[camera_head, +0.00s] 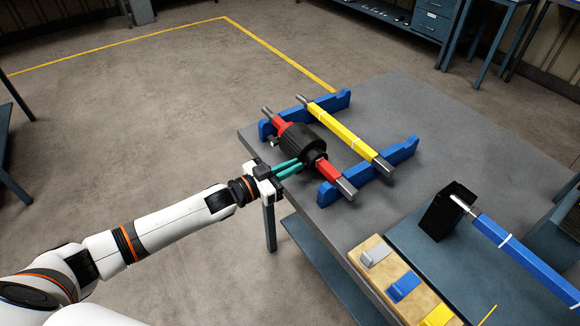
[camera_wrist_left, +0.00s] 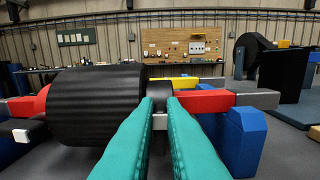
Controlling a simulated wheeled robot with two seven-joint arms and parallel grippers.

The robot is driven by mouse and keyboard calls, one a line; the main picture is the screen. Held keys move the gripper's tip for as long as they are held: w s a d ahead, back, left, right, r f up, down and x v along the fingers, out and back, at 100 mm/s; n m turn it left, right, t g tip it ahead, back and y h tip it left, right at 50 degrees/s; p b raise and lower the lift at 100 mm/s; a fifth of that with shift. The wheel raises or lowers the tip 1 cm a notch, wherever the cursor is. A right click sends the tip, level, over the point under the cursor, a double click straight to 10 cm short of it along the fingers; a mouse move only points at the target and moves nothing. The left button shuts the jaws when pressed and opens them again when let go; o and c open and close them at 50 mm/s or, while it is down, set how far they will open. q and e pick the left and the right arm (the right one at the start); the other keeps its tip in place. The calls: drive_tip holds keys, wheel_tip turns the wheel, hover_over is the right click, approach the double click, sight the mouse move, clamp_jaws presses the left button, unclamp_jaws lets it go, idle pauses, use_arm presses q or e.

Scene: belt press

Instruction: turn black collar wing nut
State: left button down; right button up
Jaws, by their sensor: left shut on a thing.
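A red bar (camera_head: 330,173) with grey ends lies across two blue cradles and carries a thick black roll (camera_head: 300,145). A narrower black collar (camera_wrist_left: 160,93) sits on the red bar just right of the roll in the left wrist view. My left gripper (camera_head: 299,164) reaches in from the left at the collar. Its teal fingers (camera_wrist_left: 160,112) are nearly together and shut on a small pale metal piece (camera_wrist_left: 160,122) below the collar, which looks like the wing nut. The fingers hide most of it. My right gripper is not in view.
A yellow bar (camera_head: 350,133) lies parallel behind on the blue cradles (camera_head: 341,185). A blue bar (camera_head: 520,256) rests at the right by a black box (camera_head: 448,212). A wooden board (camera_head: 391,278) with coloured blocks is in front. The grey table (camera_head: 424,99) is clear at the back right.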

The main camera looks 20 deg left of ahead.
use_arm(q)
drive_tip(key=m, duration=0.4)
drive_tip(key=shift+s+d, duration=0.2)
drive_tip(key=shift+d, duration=0.1)
drive_tip(key=m, duration=0.4)
drive_tip(key=shift+s+d+f+m, duration=0.15)
drive_tip(key=shift+d+f+m, duration=0.1)
drive_tip(key=shift+m, duration=0.15)
drive_tip(key=m, duration=0.1)
drive_tip(key=m+b, duration=0.1)
drive_tip(key=m, duration=0.2)
drive_tip(key=shift+s+f+m, duration=0.1)
drive_tip(key=shift+f+m, duration=0.2)
drive_tip(key=shift+f+m+b, duration=0.2)
drive_tip(key=shift+m+b, duration=0.7)
drive_tip(key=shift+m, duration=1)
drive_tip(key=c, duration=1.5)
unclamp_jaws()
drive_tip(key=shift+a, duration=0.1)
drive_tip(key=shift+f, duration=0.1)
